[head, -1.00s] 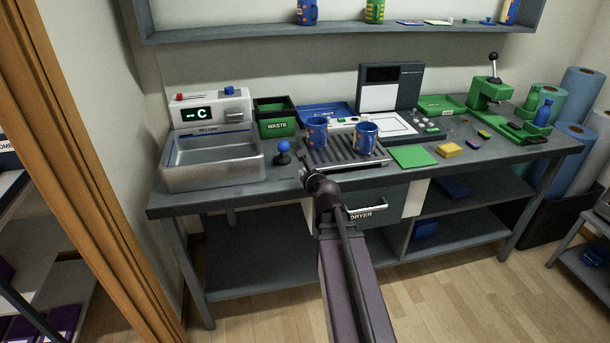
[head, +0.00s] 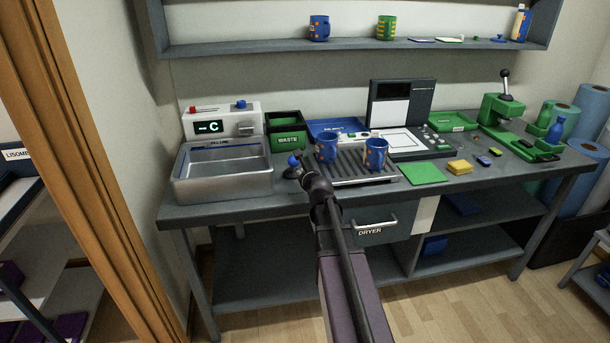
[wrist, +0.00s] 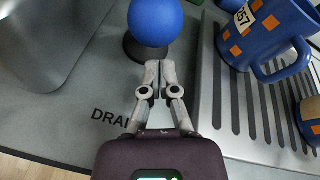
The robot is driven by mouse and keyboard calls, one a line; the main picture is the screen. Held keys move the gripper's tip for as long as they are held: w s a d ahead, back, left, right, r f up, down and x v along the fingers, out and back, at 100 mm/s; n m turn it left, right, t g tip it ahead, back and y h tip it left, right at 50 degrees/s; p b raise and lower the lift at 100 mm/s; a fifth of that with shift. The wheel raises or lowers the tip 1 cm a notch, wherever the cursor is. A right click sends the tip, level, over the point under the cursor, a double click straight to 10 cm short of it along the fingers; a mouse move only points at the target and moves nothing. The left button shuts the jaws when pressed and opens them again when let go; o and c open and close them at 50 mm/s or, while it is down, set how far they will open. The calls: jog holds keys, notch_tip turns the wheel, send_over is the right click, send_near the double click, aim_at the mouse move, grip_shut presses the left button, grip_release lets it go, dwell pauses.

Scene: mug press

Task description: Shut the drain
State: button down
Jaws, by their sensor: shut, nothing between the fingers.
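The drain control is a blue ball knob (wrist: 155,20) on a black round base (wrist: 142,50), with partly hidden lettering "DRAI" (wrist: 110,117) on the bench in front of it. In the head view the blue knob (head: 294,161) stands just right of the steel sink basin (head: 222,185), partly behind my arm's end. My gripper (wrist: 160,68) is shut and empty. Its fingertips are just in front of the knob and its base in the wrist view; whether they touch is unclear.
Two blue mugs with orange patches, one near (head: 327,147) and one further right (head: 376,154), stand on the ribbed tray (head: 350,180) right of my gripper. A green waste bin (head: 287,140) stands behind the knob. The dryer drawer (head: 372,229) is below the bench top.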

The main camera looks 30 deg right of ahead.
jog(key=shift+w+a+r, duration=0.1)
jog(key=shift+w+r, duration=0.05)
jog(key=shift+r, duration=0.1)
jog(key=shift+r, duration=0.1)
dwell(0.4)
